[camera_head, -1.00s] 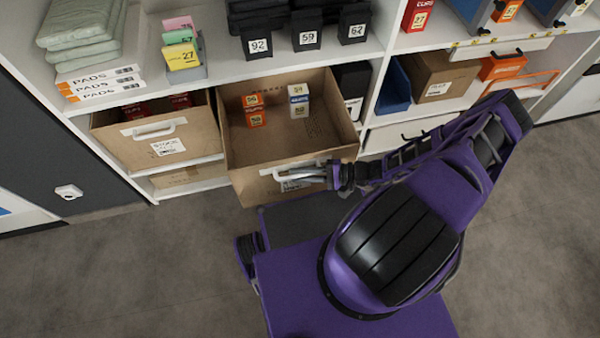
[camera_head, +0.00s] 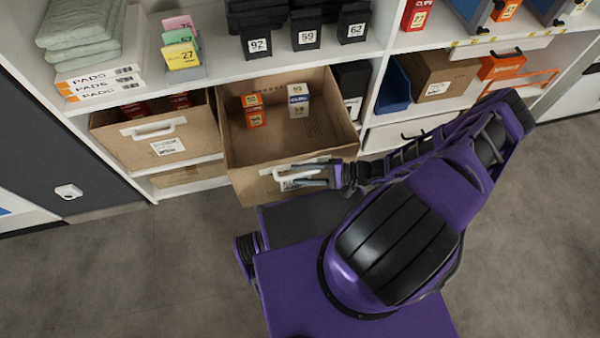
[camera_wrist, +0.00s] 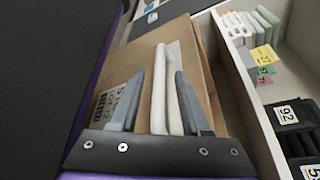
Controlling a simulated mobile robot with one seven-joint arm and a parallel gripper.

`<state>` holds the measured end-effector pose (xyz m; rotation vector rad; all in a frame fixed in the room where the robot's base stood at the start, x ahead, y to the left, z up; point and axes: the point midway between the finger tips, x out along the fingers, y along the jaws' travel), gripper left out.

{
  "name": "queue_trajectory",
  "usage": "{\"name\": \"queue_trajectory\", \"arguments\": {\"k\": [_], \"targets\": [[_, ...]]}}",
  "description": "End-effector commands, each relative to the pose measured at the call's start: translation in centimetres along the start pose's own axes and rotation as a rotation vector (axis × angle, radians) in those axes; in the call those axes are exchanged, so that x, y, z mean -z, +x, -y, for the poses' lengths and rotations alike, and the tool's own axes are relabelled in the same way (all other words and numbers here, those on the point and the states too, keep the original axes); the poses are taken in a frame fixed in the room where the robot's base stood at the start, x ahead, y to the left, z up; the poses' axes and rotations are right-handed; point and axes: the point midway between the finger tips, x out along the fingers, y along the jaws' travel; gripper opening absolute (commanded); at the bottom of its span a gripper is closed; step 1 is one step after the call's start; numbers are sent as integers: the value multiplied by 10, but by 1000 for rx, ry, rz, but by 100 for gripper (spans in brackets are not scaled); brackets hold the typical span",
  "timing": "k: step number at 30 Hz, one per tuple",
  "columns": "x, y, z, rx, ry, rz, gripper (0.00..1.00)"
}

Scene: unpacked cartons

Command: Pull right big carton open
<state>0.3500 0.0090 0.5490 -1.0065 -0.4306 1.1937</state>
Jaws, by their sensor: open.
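The right big carton (camera_head: 237,162) is a brown open-topped box that stands pulled out from the shelf, with its inside showing in the head view. My gripper (camera_head: 300,176) is at this front face. In the wrist view the handle (camera_wrist: 160,90) lies between the two grey fingers of my open gripper (camera_wrist: 158,100), with a gap visible on the right side. Whether a finger touches it I cannot tell.
A second brown carton (camera_head: 190,147) with a white handle sits to the left on the same shelf. Black boxes (camera_head: 305,37) and stacked pads (camera_head: 80,22) fill the shelf above. The grey floor (camera_head: 130,270) at the left is clear.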

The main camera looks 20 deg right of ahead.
Motion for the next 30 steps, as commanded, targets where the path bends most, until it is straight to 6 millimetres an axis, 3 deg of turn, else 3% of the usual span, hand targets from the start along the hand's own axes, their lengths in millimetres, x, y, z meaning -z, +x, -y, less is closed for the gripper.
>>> {"name": "queue_trajectory", "arguments": {"k": [18, 24, 30], "targets": [[1, -137, 0, -2, -1, -5, 47], [0, -162, 0, -1, 0, -3, 47], [0, -168, 0, 0, 1, -1, 47]]}}
